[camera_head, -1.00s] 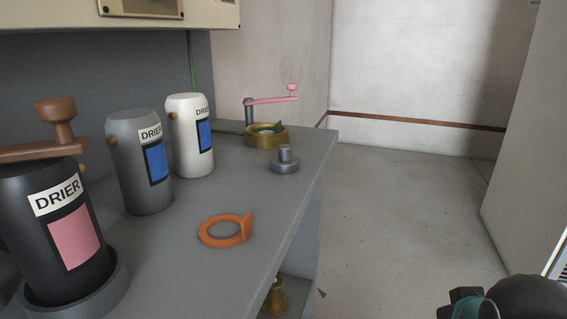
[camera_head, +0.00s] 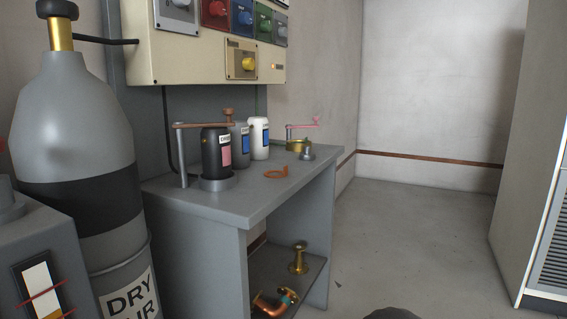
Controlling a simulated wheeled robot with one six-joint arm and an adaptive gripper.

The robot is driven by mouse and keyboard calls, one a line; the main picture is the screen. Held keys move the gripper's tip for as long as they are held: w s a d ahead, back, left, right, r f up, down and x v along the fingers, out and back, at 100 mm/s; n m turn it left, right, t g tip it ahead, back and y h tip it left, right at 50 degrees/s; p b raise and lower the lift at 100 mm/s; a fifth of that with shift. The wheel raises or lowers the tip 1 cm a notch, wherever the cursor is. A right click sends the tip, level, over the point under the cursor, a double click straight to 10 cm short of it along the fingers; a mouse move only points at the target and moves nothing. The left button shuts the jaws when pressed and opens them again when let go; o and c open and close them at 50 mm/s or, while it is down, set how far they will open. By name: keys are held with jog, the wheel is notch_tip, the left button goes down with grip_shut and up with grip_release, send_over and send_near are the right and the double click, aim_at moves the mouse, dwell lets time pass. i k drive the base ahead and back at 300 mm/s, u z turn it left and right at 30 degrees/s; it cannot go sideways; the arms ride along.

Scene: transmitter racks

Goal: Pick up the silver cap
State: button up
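A small silver-grey cap (camera_head: 307,153) with a raised knob stands on the grey table (camera_head: 205,201), near its far right end. It is just in front of a brass ring (camera_head: 297,144) and looks clear of it. My gripper's fingers are not in view. Only a dark rounded shape, likely part of my arm, shows at the bottom edge, well short of the table.
An orange ring (camera_head: 276,172) lies on the table before the cap. Drier canisters (camera_head: 217,152) stand left, under a control panel (camera_head: 205,45). A gas cylinder (camera_head: 75,150) blocks the left. Brass fittings (camera_head: 298,258) sit on the lower shelf. Floor to the right is clear.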

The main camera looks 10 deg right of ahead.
aim_at(307, 155)
jog(key=z, duration=0.85)
jog(key=i, duration=0.85)
jog(key=z, duration=0.25)
